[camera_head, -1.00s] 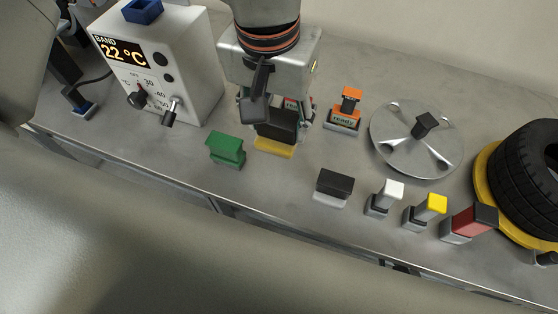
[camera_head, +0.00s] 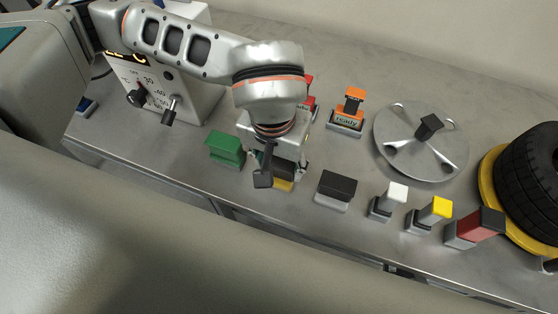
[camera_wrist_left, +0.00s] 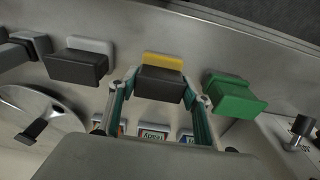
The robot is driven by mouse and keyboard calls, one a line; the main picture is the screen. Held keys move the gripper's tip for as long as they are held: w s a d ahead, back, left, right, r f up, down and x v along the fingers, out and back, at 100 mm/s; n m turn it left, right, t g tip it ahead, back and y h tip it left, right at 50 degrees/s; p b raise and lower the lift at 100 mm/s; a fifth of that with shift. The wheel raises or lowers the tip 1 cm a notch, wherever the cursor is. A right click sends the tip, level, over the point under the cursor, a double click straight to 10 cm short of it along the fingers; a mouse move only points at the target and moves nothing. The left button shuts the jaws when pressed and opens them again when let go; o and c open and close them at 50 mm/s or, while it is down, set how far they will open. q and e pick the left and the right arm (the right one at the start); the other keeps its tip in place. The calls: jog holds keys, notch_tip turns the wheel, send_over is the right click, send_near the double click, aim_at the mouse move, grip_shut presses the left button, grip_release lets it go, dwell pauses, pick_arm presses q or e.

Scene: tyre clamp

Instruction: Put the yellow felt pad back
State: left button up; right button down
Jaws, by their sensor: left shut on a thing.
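The yellow felt pad (camera_head: 283,185) is a dark block with a yellow strip along its base. In the left wrist view the pad (camera_wrist_left: 162,61) sits between the two fingers, dark block towards me and yellow edge beyond. My left gripper (camera_head: 282,170) is shut on the dark block, near the bench's front edge, between a green block (camera_head: 224,149) and a black block with a grey base (camera_head: 336,188). It also shows in the left wrist view (camera_wrist_left: 158,92). Whether the pad touches the bench I cannot tell. My right gripper is not in view.
White, yellow and red-ended blocks (camera_head: 435,211) line the front edge at the right. Behind stand an orange stamp (camera_head: 348,110) marked "ready", a round metal plate (camera_head: 420,160) and a tyre (camera_head: 532,170). A control box (camera_head: 165,95) with knobs is at left.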

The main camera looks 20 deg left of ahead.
aim_at(276, 169)
pick_arm(q)
jog(key=shift+f, duration=0.1)
jog(key=o, duration=1)
jog(key=shift+o, duration=0.2)
jog(key=shift+r, duration=0.45)
notch_tip(276, 169, up, 11)
jog(key=s, duration=0.1)
jog(key=shift+s+r+p, duration=0.2)
jog(key=shift+s+p, duration=0.05)
jog(key=shift+p, duration=0.2)
